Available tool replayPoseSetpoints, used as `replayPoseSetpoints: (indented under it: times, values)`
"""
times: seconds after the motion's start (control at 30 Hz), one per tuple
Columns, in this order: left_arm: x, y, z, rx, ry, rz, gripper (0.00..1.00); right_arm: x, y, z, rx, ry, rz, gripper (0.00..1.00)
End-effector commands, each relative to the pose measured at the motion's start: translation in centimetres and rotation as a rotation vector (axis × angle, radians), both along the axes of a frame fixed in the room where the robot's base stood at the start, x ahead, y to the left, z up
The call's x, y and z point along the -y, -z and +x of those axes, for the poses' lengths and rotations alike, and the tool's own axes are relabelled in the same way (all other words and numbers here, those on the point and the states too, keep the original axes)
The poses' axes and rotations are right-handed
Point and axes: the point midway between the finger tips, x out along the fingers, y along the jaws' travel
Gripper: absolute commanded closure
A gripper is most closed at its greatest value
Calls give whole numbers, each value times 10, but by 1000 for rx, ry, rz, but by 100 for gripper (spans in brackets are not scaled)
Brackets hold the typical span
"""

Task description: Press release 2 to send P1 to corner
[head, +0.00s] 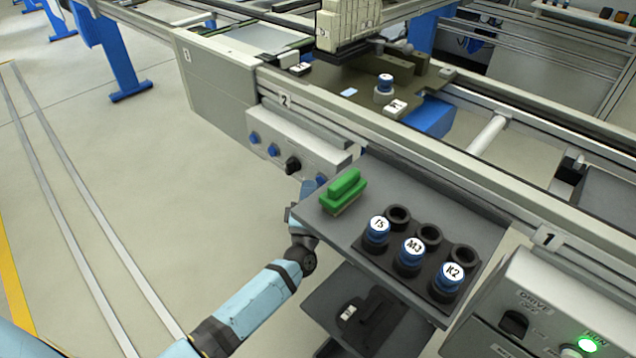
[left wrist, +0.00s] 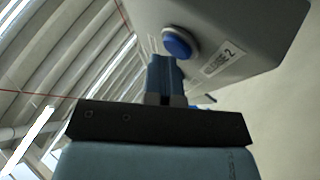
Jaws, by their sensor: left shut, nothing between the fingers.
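My left gripper (head: 309,187) is shut and empty, beside the right end of the grey button box (head: 275,143) under the rail marked 2. In the left wrist view, the closed fingers (left wrist: 165,72) point at a round blue button (left wrist: 178,43) with a partly hidden label ending in "EASE 2" (left wrist: 217,62). The fingertips are close to the button; I cannot tell whether they touch it. A brown pallet plate (head: 425,77) lies on the line behind; I cannot read a P1 mark.
Right of my gripper, a dark tray (head: 400,183) carries a green-handled block (head: 344,188) and a black holder with blue-capped parts T5 (head: 378,228), M3 (head: 412,250) and K2 (head: 452,275). A drive box (head: 555,290) with a lit green button stands at lower right. The floor at left is clear.

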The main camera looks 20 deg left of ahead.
Motion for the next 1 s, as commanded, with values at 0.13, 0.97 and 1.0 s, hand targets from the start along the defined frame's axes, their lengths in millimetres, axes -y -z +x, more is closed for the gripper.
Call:
replayPoseSetpoints:
  times: [0.13, 0.97, 1.0]
  values:
    - [0, 0, 0, 0, 1, 1, 100, 0, 0, 0, 0, 0, 0, 20]
    - [-6, 0, -18, 0, 1, 1, 100, 0, -5, 0, -2, 0, -1, 20]
    - [-6, 0, -20, -1, 1, 0, 100, 0, -6, 0, -2, 0, -1, 20]
